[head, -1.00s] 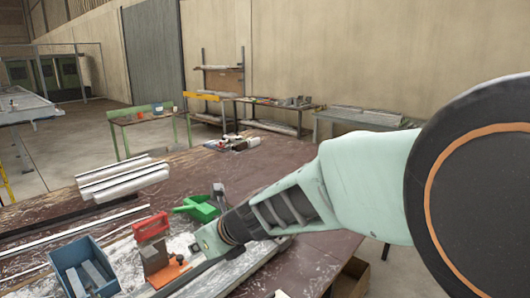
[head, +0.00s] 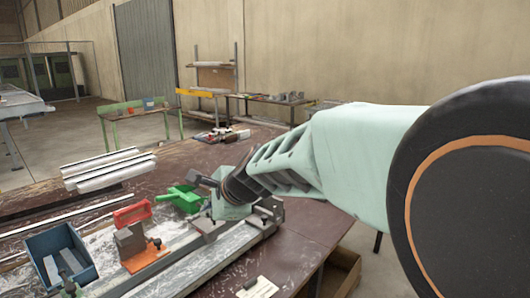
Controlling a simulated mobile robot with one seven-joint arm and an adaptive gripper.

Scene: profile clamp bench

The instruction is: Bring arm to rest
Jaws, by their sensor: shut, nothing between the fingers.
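My arm reaches in from the right edge, with its large dark joint nearest the camera and its pale green links running left.
A blue bin (head: 40,243) with grey pieces stands at the bench's left. A red-handled thing (head: 132,212) and an orange-based clamp (head: 131,240) are beside it. Pale profiles (head: 108,170) lie farther back. A card (head: 257,287) lies at the front.

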